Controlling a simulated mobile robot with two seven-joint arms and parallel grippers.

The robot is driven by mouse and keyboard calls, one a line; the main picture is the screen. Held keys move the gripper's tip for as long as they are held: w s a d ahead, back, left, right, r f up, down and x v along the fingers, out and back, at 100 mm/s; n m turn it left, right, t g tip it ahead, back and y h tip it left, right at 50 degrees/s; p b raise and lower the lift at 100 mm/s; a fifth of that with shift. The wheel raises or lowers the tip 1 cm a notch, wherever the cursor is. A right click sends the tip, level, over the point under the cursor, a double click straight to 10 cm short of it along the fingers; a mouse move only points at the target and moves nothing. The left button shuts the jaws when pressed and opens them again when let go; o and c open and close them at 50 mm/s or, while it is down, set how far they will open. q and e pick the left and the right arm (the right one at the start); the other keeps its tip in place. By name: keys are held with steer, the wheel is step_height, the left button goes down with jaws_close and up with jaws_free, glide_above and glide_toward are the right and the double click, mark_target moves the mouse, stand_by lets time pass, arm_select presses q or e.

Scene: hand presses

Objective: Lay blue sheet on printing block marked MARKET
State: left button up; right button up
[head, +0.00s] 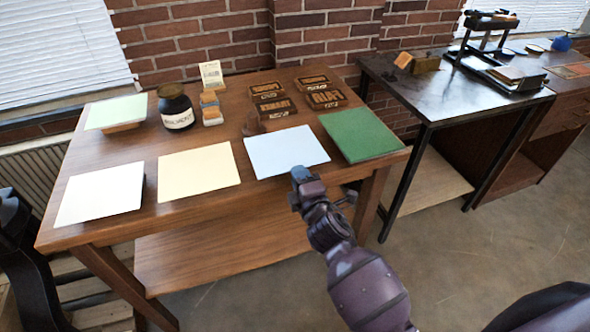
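The pale blue sheet (287,151) lies flat near the front edge of the wooden table, between a cream sheet and a green one. Several dark printing blocks with raised lettering stand behind it, among them a front left block (273,106) and a front right block (325,97). The lettering is too small to read surely, so I cannot tell which is marked MARKET. My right gripper (299,177) is at the front edge of the blue sheet; whether it touches the sheet or is open is unclear. My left gripper is not in view.
A white sheet (100,193), a cream sheet (198,171) and a green sheet (360,134) lie along the front. A dark ink jar (175,106) and a small brown object (252,124) stand behind. A black-framed table (440,90) with a press is at right.

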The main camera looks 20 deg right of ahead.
mark_target(285, 149)
steer(key=shift+w, duration=1.5)
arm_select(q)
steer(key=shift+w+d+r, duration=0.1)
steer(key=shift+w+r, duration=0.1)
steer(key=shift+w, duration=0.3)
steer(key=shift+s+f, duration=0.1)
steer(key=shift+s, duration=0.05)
arm_select(e)
steer(key=shift+c, duration=0.3)
jaws_close()
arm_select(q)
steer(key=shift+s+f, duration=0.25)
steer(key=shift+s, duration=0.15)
